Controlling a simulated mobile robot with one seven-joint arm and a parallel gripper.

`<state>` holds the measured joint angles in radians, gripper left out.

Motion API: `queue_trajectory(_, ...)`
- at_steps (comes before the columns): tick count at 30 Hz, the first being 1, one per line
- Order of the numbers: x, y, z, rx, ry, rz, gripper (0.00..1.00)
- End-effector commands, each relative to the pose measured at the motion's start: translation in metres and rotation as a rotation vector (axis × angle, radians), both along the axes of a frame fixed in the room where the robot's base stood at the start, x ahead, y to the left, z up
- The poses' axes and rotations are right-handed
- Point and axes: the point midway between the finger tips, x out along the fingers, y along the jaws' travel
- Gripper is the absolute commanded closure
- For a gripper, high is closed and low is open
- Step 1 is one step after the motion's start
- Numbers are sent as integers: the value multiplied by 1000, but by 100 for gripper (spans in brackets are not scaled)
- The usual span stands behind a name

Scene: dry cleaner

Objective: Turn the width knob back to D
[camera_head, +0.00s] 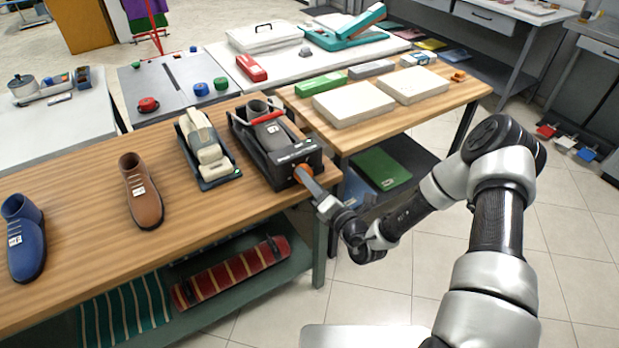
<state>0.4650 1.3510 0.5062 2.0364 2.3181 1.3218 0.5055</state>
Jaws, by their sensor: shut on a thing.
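A black shoe-stretching machine (291,158) with a red bar on top stands near the right end of the wooden table, with a dark grey shoe (267,121) on it. An orange width knob (303,173) is on the machine's front face, at the table's edge. My gripper (309,181) reaches in from the lower right and is shut on the knob. The gripper partly covers the knob. The letter marks and the knob's pointing direction are too small to read.
A beige-and-dark machine (206,151), a brown shoe (142,192) and a blue shoe (23,238) stand to the left on the same table. White boxes (354,107) are on the wooden table behind. Tiled floor is open at right.

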Motion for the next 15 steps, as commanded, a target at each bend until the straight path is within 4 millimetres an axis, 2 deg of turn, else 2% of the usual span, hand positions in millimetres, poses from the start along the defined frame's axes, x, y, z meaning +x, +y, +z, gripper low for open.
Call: queue_trajectory(15, 0, 0, 1, -405, -272, -1, 83)
